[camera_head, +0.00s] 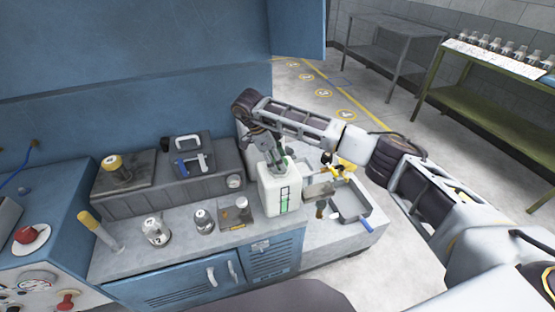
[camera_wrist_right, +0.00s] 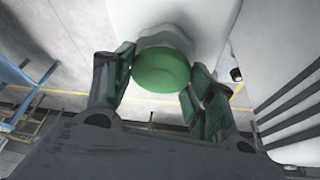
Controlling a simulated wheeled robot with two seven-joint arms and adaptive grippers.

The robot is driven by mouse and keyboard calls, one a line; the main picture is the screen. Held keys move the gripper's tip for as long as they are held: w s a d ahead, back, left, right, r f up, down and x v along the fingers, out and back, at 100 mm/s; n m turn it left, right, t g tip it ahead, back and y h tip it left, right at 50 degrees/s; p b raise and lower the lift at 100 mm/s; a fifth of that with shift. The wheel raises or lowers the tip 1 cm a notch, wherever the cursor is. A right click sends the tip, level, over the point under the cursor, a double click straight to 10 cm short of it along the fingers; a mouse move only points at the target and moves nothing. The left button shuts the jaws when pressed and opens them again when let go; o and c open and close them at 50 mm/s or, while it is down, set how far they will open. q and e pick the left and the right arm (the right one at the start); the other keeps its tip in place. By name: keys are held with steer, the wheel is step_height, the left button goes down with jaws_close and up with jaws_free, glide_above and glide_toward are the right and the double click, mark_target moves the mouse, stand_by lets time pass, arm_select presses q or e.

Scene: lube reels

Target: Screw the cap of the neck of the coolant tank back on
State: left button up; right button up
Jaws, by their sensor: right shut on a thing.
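The white coolant tank (camera_head: 270,197) stands upright at the right end of the grey worktop, with a dark and green level strip on its front. My right gripper (camera_head: 284,164) reaches down over the top of the tank. In the right wrist view the round green cap (camera_wrist_right: 160,71) sits between the green-padded fingers of my right gripper (camera_wrist_right: 163,78), which is shut on it. Behind the cap a pale collar, apparently the neck (camera_wrist_right: 166,37), meets the white tank body (camera_wrist_right: 210,14). I cannot tell how the cap's thread sits. My left gripper is not in view.
A grey tray (camera_head: 351,204) with a blue handle lies right of the tank. Left of the tank stand a small dark tray (camera_head: 238,219), a grey-capped jar (camera_head: 204,222) and a clear jar (camera_head: 156,232).

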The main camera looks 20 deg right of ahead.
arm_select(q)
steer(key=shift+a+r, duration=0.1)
arm_select(e)
steer(key=shift+m, duration=0.3)
steer(key=shift+m+g+p, duration=0.4)
steer(key=shift+m+g, duration=0.1)
steer(key=shift+m, duration=0.4)
steer(key=shift+w+m+y, duration=0.1)
steer(key=shift+m+y, duration=0.2)
steer(key=shift+m, duration=0.3)
steer(key=shift+d+m+g, duration=0.1)
steer(key=shift+m+g, duration=0.2)
steer(key=shift+m, duration=0.3)
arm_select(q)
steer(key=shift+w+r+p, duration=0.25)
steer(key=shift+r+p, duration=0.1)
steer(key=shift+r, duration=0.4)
arm_select(e)
steer(key=shift+m+y, duration=0.3)
steer(key=shift+m, duration=0.2)
